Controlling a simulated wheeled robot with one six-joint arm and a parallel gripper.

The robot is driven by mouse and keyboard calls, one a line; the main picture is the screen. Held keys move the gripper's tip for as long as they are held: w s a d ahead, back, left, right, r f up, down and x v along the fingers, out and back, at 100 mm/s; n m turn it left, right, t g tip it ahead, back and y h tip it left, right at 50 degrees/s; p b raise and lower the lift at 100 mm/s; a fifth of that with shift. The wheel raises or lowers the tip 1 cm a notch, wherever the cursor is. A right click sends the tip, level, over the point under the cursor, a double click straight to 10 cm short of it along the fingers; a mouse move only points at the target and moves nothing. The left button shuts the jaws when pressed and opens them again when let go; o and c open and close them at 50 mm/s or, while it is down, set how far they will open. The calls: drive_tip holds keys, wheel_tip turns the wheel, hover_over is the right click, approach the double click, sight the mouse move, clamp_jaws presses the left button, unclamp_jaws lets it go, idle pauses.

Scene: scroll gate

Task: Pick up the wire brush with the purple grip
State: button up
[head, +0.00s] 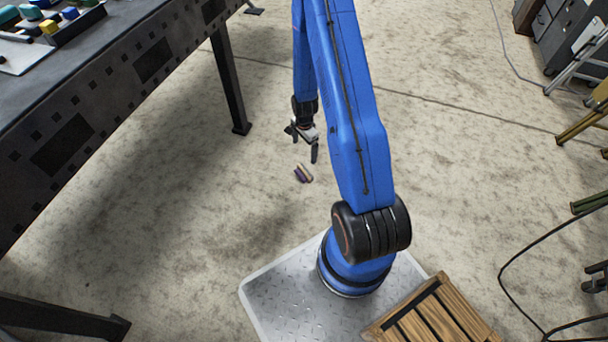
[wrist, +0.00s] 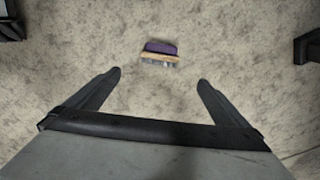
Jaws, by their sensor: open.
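The wire brush (head: 303,173) lies on the concrete floor in the head view, just below and in front of my gripper. In the wrist view the brush (wrist: 160,52) has a purple grip on its upper side, a tan wooden band, and grey bristles on its lower side. My gripper (head: 305,147) hangs above the floor, with its jaws spread and empty. In the wrist view my gripper (wrist: 159,78) has a finger on each side, and the brush lies beyond the fingertips, roughly centred between them. Nothing touches the brush except the floor.
A dark metal workbench (head: 110,85) stands at the left, with its leg (head: 230,85) near my arm. A wooden crate (head: 432,315) is at lower right. Chairs and a dark cabinet (head: 567,35) line the right side. Floor around the brush is clear.

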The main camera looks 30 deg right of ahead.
drive_tip(key=f, duration=0.2)
approach(303, 172)
drive_tip(key=f, duration=0.3)
drive_tip(key=d+f, duration=0.1)
drive_tip(key=f, duration=0.1)
drive_tip(key=shift+s+f, duration=0.1)
drive_tip(key=shift+s, duration=0.05)
drive_tip(key=shift+w+a+f, duration=0.1)
drive_tip(key=shift+a+f, duration=0.1)
drive_tip(key=shift+f, duration=1.15)
drive_tip(key=shift+w+a+f, duration=0.1)
drive_tip(key=shift+a+f, duration=0.05)
drive_tip(key=shift+f, duration=1.2)
drive_tip(key=shift+c, duration=0.3)
drive_tip(key=c, duration=1)
drive_tip(key=shift+c, duration=0.2)
